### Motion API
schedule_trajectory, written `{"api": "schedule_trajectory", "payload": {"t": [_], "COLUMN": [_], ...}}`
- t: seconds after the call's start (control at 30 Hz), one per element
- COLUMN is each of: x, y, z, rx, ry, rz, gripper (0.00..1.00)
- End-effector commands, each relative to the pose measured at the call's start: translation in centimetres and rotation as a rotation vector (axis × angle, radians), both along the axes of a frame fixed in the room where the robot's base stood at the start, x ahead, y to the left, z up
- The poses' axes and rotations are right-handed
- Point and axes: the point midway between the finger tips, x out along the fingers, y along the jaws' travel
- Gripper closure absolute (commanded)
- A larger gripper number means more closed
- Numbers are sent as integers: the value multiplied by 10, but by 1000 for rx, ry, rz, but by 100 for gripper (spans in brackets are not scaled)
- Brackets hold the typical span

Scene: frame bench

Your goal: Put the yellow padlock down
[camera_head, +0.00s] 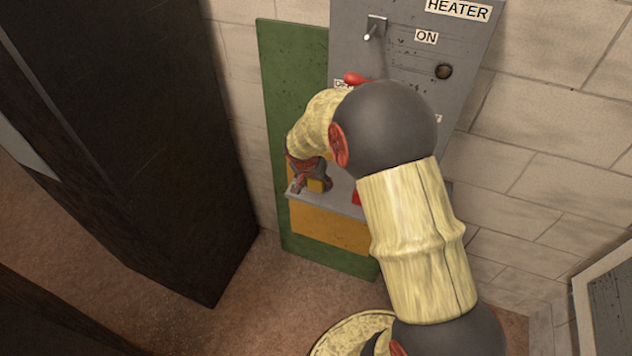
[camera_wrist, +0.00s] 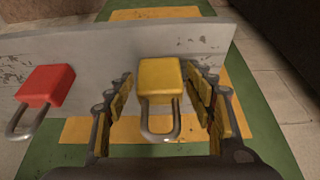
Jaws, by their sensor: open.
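The yellow padlock (camera_wrist: 160,79) shows in the wrist view with its metal shackle toward the camera. It appears to rest on the grey shelf-like plate (camera_wrist: 215,38). My gripper (camera_wrist: 165,98) is open, with one finger on each side of the padlock and a visible gap to each side. In the head view, my gripper (camera_head: 305,184) is at the grey plate, and a bit of the yellow padlock (camera_head: 318,185) shows beside its fingers. My arm hides much of the plate there.
A red padlock (camera_wrist: 46,86) lies on the plate to the left in the wrist view. The grey heater panel (camera_head: 470,45) with a switch and labels stands behind my arm. A green board (camera_head: 290,60) is behind it. A dark cabinet (camera_head: 140,120) stands at the left.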

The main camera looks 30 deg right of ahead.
Motion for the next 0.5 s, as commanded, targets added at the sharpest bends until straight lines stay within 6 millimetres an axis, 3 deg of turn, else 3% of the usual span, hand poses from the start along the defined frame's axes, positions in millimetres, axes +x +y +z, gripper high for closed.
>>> {"api": "schedule_trajectory", "payload": {"t": [0.37, 0.5], "x": [0, -2], "y": [0, 4], "z": [2, 18], "rx": [0, 0], "ry": [0, -3], "rz": [0, 1], "gripper": [43, 43]}}
